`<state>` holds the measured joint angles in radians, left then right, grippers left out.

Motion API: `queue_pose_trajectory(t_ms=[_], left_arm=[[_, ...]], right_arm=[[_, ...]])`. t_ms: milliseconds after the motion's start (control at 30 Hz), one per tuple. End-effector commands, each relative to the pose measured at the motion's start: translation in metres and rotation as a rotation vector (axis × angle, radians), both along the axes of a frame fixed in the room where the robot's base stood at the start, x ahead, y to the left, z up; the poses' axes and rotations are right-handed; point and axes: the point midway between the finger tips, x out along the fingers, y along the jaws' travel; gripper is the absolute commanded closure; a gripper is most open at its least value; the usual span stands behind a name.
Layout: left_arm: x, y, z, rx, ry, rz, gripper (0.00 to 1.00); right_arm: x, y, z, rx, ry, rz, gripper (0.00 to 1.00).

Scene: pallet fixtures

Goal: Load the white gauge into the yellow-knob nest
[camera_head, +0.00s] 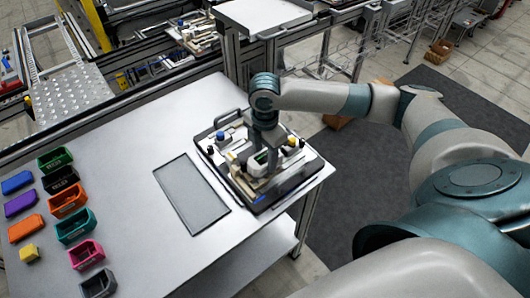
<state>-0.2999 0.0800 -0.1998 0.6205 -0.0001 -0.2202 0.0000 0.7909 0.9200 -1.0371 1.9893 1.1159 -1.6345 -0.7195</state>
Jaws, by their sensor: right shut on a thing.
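My right gripper (264,150) points down over the pallet (268,200) at the right corner of the table. It is shut on a small pale part with a dark face, which looks like the white gauge (260,158); the fingers and wrist hide part of it. The yellow knob (292,141) stands on the pallet, just right of the gripper. I cannot tell whether the gauge touches the nest below it. A blue knob (220,136) stands at the pallet's left side. My left gripper is not in view.
Black knobs stand on the pallet near the gripper. A flat grey rectangular panel (192,194) lies left of the pallet. Coloured bins, such as a green one (55,160), and blocks, such as a yellow one (29,253), stand at far left. The table between is clear.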

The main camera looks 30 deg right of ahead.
Motion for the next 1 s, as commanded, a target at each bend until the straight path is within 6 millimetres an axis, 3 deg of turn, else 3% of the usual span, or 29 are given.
queue_pose_trajectory(t_ms=[200, 233, 300, 733, 1000], left_arm=[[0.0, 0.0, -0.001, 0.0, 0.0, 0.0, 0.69], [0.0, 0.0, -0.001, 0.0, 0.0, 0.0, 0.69], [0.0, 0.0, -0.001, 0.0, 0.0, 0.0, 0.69], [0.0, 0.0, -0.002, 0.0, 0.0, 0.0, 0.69], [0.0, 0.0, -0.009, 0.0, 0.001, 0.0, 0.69]], right_arm=[[0.0, 0.0, -0.006, 0.0, -0.001, 0.0, 0.85], [0.0, 0.0, -0.005, 0.0, -0.001, 0.0, 0.51], [0.0, 0.0, -0.005, 0.0, -0.001, 0.0, 0.36], [0.0, 0.0, -0.002, 0.0, 0.0, 0.0, 0.36], [0.001, 0.0, 0.025, 0.0, -0.005, 0.002, 0.36]])
